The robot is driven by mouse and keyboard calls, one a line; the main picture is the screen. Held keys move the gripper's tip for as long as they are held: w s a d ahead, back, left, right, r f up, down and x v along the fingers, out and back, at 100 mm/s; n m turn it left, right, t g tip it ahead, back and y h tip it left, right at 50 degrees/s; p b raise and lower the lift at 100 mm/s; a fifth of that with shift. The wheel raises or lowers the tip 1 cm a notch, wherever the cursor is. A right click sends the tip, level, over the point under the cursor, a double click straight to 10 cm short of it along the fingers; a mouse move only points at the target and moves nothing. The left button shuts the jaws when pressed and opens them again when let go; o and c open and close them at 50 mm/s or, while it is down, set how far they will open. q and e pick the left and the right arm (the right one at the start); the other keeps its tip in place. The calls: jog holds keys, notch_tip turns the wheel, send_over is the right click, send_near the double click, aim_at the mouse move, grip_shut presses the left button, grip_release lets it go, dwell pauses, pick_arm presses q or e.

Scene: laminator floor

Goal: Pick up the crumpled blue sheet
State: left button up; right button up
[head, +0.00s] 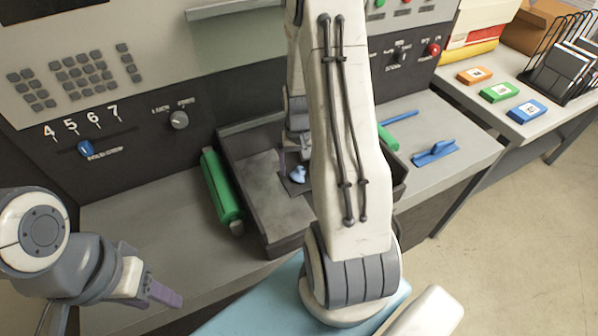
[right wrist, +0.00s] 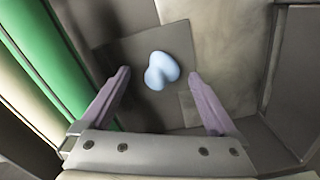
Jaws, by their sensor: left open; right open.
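The crumpled blue sheet (right wrist: 161,70) is a small light-blue lump lying on a dark square patch in the grey tray (head: 262,234) of the machine. In the head view the blue sheet (head: 298,174) shows just left of my right arm. My right gripper (right wrist: 162,85) is open, with its two purple fingers on either side of the sheet's near end in the wrist view. I cannot tell how far above it they are. In the head view my right arm hides most of that gripper. My left gripper (head: 165,295) is open and empty at the lower left, away from the tray.
A green roller (head: 222,187) lies along the tray's left side. A blue handled tool (head: 435,153) lies on the counter to the right. Orange, green and blue blocks (head: 499,92) and a wire rack (head: 560,70) stand on the right table. The left counter is clear.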

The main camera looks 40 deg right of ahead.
jog(key=shift+f, duration=0.55)
jog(key=c, duration=1.4)
jog(key=shift+r, duration=0.1)
